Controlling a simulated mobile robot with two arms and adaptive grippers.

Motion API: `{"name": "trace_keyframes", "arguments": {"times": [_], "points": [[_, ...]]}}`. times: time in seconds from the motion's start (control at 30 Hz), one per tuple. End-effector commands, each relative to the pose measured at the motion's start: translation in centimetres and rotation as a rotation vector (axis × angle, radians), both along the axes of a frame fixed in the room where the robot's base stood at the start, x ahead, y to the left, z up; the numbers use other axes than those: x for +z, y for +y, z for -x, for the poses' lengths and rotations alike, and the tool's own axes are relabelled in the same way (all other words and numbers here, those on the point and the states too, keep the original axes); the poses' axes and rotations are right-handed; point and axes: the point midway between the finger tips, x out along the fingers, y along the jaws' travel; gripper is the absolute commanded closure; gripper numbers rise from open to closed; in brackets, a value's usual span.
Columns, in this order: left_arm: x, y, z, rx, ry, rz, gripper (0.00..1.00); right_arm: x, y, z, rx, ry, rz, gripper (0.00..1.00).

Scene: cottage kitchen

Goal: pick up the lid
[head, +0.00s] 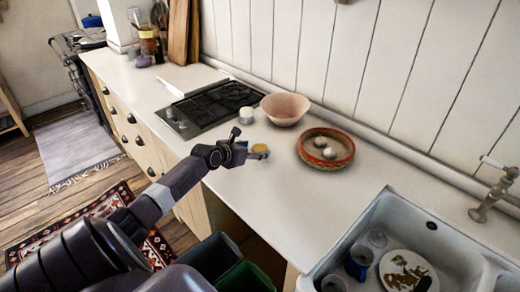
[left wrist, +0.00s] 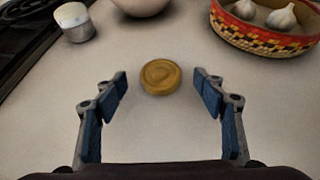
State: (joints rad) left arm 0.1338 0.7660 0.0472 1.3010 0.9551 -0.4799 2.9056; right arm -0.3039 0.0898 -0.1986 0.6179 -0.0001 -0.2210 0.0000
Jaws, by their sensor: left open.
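The lid is a small round golden-brown disc (left wrist: 160,76) lying flat on the white countertop. It also shows in the head view (head: 260,148), close to my left gripper's fingers. My left gripper (left wrist: 164,97) is open and empty, its two blue-padded fingers apart on either side of the lid. The lid lies centred between the fingertips in the left wrist view, a little beyond them, with no contact visible. In the head view my left gripper (head: 248,150) is over the counter beside the lid. My right gripper is not in view.
A woven basket (head: 325,162) with garlic bulbs stands right of the lid. A pink bowl (head: 285,109), a small white-topped jar (head: 246,116) and a gas hob (head: 212,106) are behind it. A sink (head: 440,235) with dishes lies at the right. Counter around the lid is clear.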

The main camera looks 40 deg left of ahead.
Motion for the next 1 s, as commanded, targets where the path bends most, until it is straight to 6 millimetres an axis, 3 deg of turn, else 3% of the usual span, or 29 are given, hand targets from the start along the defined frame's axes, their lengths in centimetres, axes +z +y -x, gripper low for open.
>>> {"name": "trace_keyframes", "arguments": {"times": [0.17, 0.43, 0.7, 1.0], "points": [[-0.7, 0.1, -1.2, 0.000, -0.001, 0.000, 0.36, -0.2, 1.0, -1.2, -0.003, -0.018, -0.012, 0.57], [-0.8, 0.1, -1.3, 0.000, 0.000, 0.000, 0.36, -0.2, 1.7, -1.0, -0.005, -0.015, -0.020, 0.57], [-0.8, 0.1, -1.2, 0.000, 0.000, 0.000, 0.64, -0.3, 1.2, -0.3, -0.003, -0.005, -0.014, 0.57], [-0.7, 0.1, -1.2, -0.001, 0.000, 0.000, 0.64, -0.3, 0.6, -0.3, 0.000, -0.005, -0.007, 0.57]]}}
